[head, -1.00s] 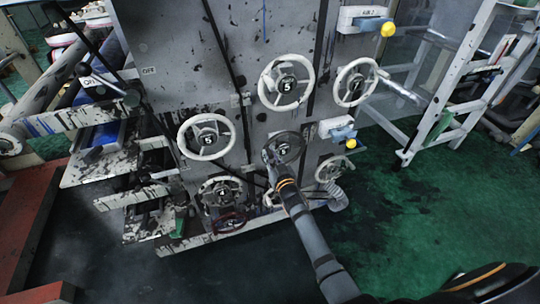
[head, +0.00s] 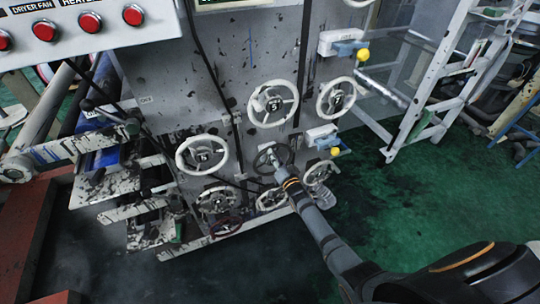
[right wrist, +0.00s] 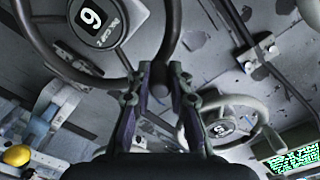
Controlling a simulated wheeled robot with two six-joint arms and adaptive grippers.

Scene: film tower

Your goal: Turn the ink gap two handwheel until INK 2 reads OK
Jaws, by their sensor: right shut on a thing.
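A dark handwheel (head: 273,157) sits low on the grey machine panel, among several white-rimmed wheels. In the right wrist view it fills the upper left (right wrist: 97,22); its black hub bears a large upside-down digit, like a 6 or 9, and small lettering I cannot read surely. My right gripper (head: 277,169) is at the lower edge of this wheel. In the right wrist view its fingers (right wrist: 160,78) are shut on the dark rim. The INK 2 reading cannot be made out; a green-lit display (right wrist: 295,158) shows at lower right there. My left gripper is out of view.
A button panel (head: 75,32) is at upper left. Green floor (head: 370,220) is open at right.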

